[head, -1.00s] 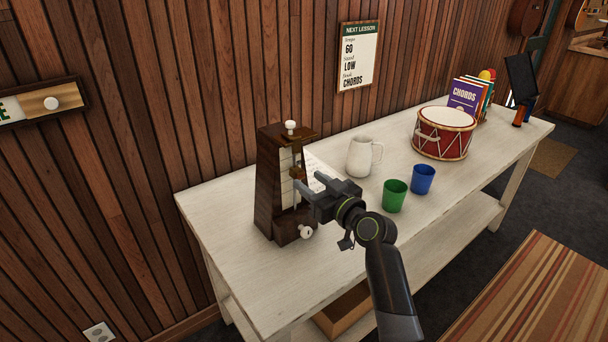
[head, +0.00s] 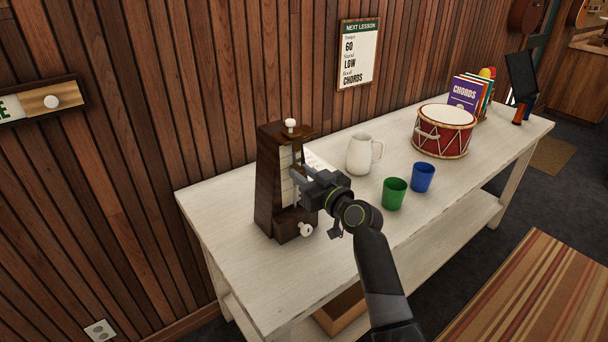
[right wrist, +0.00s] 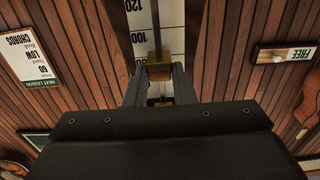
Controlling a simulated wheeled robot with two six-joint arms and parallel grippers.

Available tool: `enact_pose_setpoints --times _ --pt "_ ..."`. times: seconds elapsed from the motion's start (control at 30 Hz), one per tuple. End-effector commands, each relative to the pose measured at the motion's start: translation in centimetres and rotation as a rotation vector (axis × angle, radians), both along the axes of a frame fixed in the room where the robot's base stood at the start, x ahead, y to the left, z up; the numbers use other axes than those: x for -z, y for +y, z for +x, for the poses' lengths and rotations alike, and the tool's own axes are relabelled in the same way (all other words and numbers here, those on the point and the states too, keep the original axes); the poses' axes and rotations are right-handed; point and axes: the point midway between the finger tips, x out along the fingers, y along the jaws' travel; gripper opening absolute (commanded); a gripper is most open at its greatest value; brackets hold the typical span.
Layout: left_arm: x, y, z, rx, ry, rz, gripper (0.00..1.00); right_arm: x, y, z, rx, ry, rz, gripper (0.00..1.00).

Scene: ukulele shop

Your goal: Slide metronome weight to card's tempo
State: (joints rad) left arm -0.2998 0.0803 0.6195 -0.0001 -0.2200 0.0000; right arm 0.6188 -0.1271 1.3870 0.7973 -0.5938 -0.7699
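The dark wooden metronome (head: 268,190) stands upright on the near left of the white table, its pale scale facing my right arm. In the right wrist view the scale (right wrist: 170,38) shows 120, 100 and part of 80, and the brass weight (right wrist: 158,70) is near the 80. My right gripper (head: 299,180) is at the scale; its fingers (right wrist: 159,80) stand on either side of the weight, seemingly with slim gaps. The gripper mostly hides the weight in the head view. The lesson card (head: 359,54) on the wall reads tempo 60. My left gripper is out of view.
A white pitcher (head: 360,154), green cup (head: 394,194) and blue cup (head: 423,177) stand right of the metronome. A red drum (head: 442,136) and books (head: 464,94) stand farther back. The table's front left top (head: 235,255) is bare.

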Motion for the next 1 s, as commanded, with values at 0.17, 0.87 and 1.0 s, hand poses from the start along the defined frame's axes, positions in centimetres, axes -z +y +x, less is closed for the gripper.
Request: enact_pose_setpoints --times 0.17,0.87,1.0 --pt "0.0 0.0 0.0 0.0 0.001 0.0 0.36 0.0 0.0 0.0 0.0 0.0 0.0 0.0" --pt "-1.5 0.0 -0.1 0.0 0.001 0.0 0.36 -3.2 0.0 0.0 0.0 0.001 0.0 0.28" --pt "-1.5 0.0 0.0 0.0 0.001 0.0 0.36 -3.2 0.0 0.0 0.0 0.001 -0.001 0.45"
